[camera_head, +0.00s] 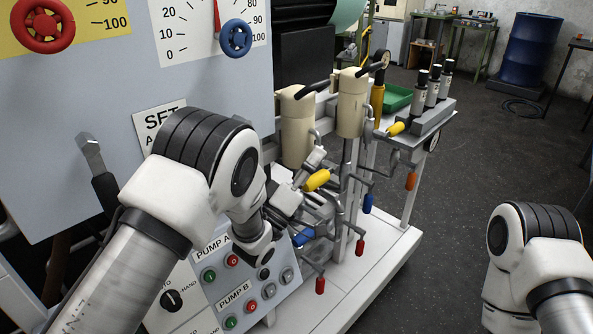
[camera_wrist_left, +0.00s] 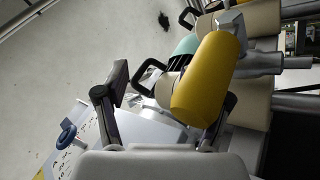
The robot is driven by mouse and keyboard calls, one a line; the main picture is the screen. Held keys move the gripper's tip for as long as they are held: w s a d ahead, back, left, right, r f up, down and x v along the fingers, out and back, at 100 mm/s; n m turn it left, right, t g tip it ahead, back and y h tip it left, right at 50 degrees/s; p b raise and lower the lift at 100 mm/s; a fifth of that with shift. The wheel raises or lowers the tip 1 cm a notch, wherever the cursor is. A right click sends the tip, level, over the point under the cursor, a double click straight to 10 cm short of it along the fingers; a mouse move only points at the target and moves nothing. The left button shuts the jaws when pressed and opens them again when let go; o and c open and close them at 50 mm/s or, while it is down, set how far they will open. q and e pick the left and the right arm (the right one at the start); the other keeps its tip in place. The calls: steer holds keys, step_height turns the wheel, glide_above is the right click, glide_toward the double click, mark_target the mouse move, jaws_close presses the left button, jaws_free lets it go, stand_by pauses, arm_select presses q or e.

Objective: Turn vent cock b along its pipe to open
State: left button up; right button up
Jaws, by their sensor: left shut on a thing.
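No label tells which is vent cock b. My left gripper (camera_head: 303,187) is at the nearer yellow handle and shut on it. In the left wrist view the yellow handle (camera_wrist_left: 208,85) looms large in front of the right finger and hides part of it. The left finger (camera_wrist_left: 110,98) shows to its left. The handle points outward from the pipes; its cock body is partly hidden. My right gripper is out of view.
Two cream cylinders (camera_head: 351,103) with black handles stand just behind. The pump button panel (camera_head: 240,290) lies below my left arm. Open floor lies to the right.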

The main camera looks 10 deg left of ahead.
arm_select(q)
steer(key=s+a+b, duration=0.4)
steer(key=s+b, duration=0.2)
steer(key=shift+s+r, duration=0.2)
steer(key=shift+s, duration=0.15)
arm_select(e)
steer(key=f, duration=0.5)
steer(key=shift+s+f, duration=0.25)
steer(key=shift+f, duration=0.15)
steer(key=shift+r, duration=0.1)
